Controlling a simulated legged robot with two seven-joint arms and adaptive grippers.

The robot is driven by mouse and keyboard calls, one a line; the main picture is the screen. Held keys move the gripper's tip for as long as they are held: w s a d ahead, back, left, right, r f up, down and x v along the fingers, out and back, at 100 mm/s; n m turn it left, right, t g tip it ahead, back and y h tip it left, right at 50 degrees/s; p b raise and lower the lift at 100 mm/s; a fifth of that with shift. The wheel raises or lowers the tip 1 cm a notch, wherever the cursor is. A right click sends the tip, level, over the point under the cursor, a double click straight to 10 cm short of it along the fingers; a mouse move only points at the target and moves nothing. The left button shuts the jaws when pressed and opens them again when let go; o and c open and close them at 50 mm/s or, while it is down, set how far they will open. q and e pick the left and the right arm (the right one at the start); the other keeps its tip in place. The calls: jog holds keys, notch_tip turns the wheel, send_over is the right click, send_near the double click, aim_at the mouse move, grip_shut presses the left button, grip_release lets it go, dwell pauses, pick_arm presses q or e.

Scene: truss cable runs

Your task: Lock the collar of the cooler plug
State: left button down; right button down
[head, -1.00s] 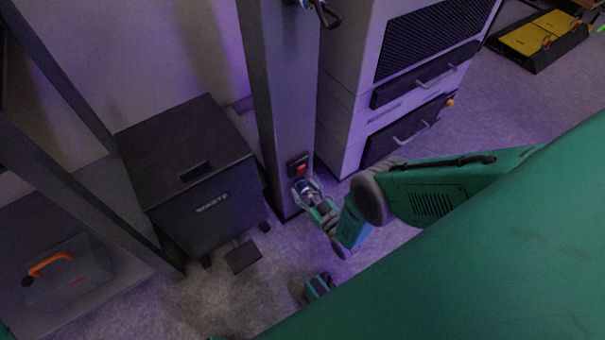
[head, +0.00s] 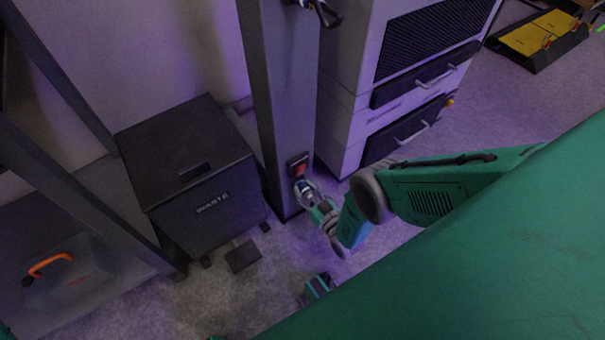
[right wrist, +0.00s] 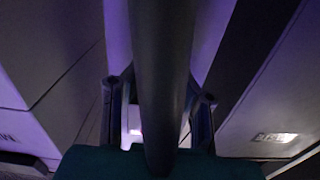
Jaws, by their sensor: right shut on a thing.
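The cooler plug (head: 306,188) is a small pale and blue piece low on the grey post, just below a socket box with a red part (head: 299,168). My right gripper (head: 308,192) is at the plug, its fingers shut around it. The fingers hide much of the plug and its collar, so I cannot tell the collar's position. In the right wrist view, a thick dark cylinder runs down the middle between the two fingers (right wrist: 158,112), and the plug's face is hidden. My left gripper is not clearly in view.
The grey post (head: 281,90) stands between a black waste bin (head: 190,180) on the left and a white cabinet (head: 345,110) with dark drawers on the right. A case with an orange handle (head: 50,264) lies at lower left. A dark cable loop (head: 325,14) hangs high on the post.

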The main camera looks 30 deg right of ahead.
jog(key=shift+w+m, duration=0.15)
jog(key=shift+m, duration=0.85)
jog(key=shift+w+r+m, duration=0.1)
jog(key=shift+w+m, duration=0.05)
jog(key=shift+m, duration=1.25)
jog(key=shift+w+m, duration=0.15)
jog(key=shift+m, duration=1.25)
jog(key=shift+r, duration=0.1)
jog(key=m, duration=0.2)
jog(key=shift+w+m, duration=0.15)
jog(key=shift+m, duration=0.25)
jog(key=c, duration=1.2)
grip_release()
jog(key=shift+o, duration=0.2)
